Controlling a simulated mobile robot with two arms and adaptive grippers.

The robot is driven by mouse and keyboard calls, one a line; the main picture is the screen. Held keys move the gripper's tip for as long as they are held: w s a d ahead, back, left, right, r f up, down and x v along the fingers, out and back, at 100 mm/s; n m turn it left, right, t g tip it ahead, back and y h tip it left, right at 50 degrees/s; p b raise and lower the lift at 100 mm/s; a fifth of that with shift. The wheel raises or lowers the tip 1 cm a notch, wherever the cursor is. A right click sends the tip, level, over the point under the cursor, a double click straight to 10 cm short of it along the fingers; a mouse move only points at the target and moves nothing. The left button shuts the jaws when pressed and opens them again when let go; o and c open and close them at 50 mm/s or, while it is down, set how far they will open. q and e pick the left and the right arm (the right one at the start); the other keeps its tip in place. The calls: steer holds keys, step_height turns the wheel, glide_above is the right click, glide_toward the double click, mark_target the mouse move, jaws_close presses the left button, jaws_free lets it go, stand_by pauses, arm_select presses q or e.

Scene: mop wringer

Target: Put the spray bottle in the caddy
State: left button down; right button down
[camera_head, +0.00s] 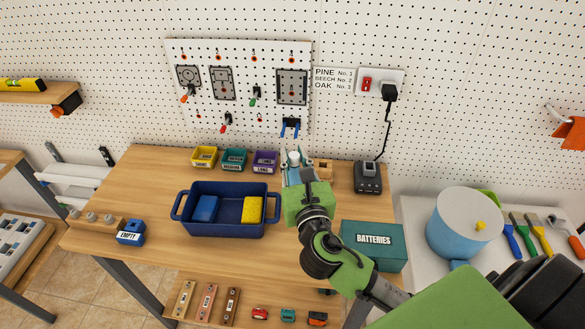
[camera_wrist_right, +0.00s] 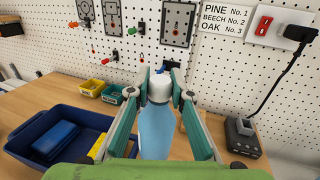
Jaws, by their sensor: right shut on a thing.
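The spray bottle (camera_wrist_right: 155,128) has a pale blue body, a white collar and a small blue nozzle. It stands upright between the fingers of my right gripper (camera_wrist_right: 161,88), which is shut on it. In the head view only the white top of the bottle (camera_head: 293,158) shows past my right gripper (camera_head: 298,172). I cannot tell whether its base touches the table. The caddy (camera_head: 228,228) is a dark blue tub with two side handles, left of the gripper. It holds a blue block (camera_head: 205,208) and a yellow sponge (camera_head: 252,209). My left gripper is not in view.
Yellow, teal and purple small bins (camera_head: 234,160) stand behind the caddy. A green BATTERIES box (camera_head: 372,243) and a charger (camera_head: 367,177) are to the right of my gripper. A blue EMPTY block (camera_head: 131,232) lies at the table's left. A pegboard wall closes the back.

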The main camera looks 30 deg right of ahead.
steer(key=w+f, duration=0.1)
steer(key=w+d+f, duration=0.1)
steer(key=f, duration=0.1)
steer(key=shift+d, duration=0.1)
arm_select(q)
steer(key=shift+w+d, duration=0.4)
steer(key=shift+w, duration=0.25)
arm_select(e)
steer(key=f, duration=0.3)
steer(key=w+f, duration=0.1)
steer(key=shift+d+f, duration=0.2)
steer(key=shift+d, duration=0.05)
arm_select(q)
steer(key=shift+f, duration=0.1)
arm_select(e)
steer(key=shift+f, duration=0.2)
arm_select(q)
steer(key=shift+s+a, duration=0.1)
arm_select(e)
steer(key=c, duration=1.8)
jaws_free()
